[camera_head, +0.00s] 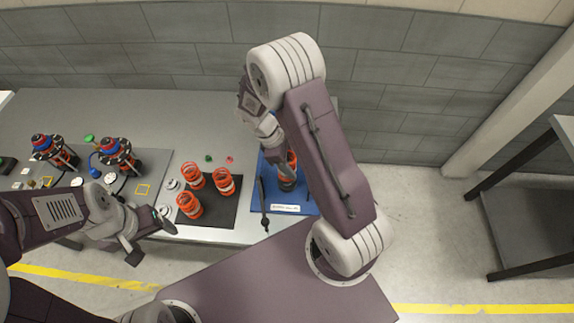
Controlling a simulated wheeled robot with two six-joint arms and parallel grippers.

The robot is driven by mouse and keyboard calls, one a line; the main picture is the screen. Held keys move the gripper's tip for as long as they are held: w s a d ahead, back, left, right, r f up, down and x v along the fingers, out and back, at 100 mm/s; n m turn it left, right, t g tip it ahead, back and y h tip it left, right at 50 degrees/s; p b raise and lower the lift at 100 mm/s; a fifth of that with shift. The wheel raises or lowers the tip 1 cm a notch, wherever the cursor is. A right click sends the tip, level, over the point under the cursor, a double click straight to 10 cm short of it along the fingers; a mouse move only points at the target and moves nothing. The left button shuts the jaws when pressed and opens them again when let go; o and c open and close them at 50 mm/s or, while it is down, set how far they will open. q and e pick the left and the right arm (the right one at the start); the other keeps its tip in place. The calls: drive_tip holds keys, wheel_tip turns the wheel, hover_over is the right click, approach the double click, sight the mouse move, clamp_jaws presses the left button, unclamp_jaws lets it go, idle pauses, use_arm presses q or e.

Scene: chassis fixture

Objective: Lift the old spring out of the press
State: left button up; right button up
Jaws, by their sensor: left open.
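The press has a blue base (296,209) with a white label, on the right part of the grey bench. A red-orange spring (292,157) stands upright on it, over a dark lower part, and is partly hidden by my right arm. My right gripper (285,164) points down at the spring from the upper left. Its fingers overlap the spring in the picture, and I cannot tell whether they touch or grip it. My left gripper (151,239) is open and empty, near the front edge of the bench at left.
Several red-orange springs (190,205) stand on a black mat (222,214) left of the press. A black lever (264,205) rises at the press's left side. Two strut assemblies (117,154) stand on a grey plate (155,170) farther left. Small white discs lie beside the mat.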

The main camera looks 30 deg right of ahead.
clamp_jaws()
drive_tip(key=shift+r, duration=0.15)
drive_tip(key=shift+r, duration=0.35)
wheel_tip(320, 180, up, 17)
drive_tip(key=shift+b, duration=0.3)
drive_tip(key=shift+r, duration=0.1)
wheel_tip(320, 180, down, 8)
drive_tip(key=b, duration=0.4)
drive_tip(key=shift+r, duration=0.25)
